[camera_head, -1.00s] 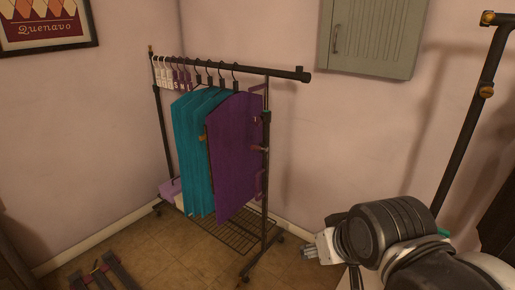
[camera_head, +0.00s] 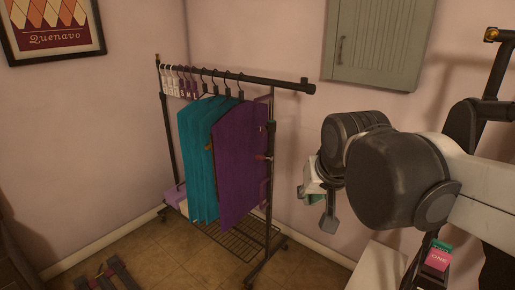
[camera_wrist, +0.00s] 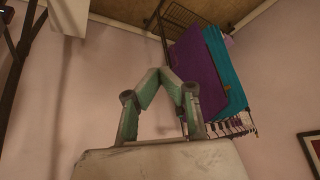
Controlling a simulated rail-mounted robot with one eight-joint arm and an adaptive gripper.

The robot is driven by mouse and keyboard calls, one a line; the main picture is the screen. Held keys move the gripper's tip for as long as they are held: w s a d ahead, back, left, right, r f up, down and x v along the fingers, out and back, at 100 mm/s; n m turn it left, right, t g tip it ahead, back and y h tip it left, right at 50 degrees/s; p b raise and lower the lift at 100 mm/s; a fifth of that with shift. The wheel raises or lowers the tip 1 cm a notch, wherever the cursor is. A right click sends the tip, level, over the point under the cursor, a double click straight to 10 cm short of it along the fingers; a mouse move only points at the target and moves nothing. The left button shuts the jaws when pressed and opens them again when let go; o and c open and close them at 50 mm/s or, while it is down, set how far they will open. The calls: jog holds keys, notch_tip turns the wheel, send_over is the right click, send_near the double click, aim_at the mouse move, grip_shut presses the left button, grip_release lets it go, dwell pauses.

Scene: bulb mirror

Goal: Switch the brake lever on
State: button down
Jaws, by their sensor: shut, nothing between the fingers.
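A dark clothes rack (camera_head: 268,205) stands against the wall in the head view, with casters (camera_head: 283,246) at its feet. A small red-tipped part (camera_head: 263,157) sticks out from its right post; I cannot tell whether this is the brake lever. No other brake lever can be made out. My gripper (camera_head: 328,222) is right of the rack in the head view, apart from it, with one finger hanging down. In the wrist view, my gripper's fingers (camera_wrist: 160,71) meet at the tips, shut and empty. The rack (camera_wrist: 180,17) appears tilted behind them.
Teal (camera_head: 199,160) and purple (camera_head: 239,165) garments hang on the rack. A grey-green cabinet (camera_head: 375,45) hangs on the wall above my arm. A white surface (camera_head: 378,270) lies below my arm. A dark slatted object (camera_head: 112,278) is on the floor at lower left.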

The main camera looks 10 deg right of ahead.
jog(key=w+r+m+p, duration=0.1)
jog(key=w+r+p, duration=0.15)
jog(key=w, duration=0.45)
jog(key=w+r+m+p, duration=0.1)
jog(key=w+r, duration=0.3)
jog(key=w, duration=0.4)
jog(key=m+g+h+p, duration=0.1)
jog(key=m+g+p, duration=0.2)
jog(key=m+p, duration=0.5)
send_over(263, 156)
jog(key=s+a, duration=0.2)
jog(key=s, duration=0.1)
notch_tip(263, 156, down, 13)
jog(key=shift+s+r+n, duration=0.1)
jog(key=shift+r+n, duration=0.05)
jog(key=shift+n, duration=0.25)
jog(key=p+x, duration=0.1)
jog(key=x, duration=0.9)
jog(key=shift+d+p, duration=0.2)
jog(key=shift+p, duration=0.1)
jog(key=shift+d+h+b, duration=0.15)
jog(key=shift+h+b, duration=0.15)
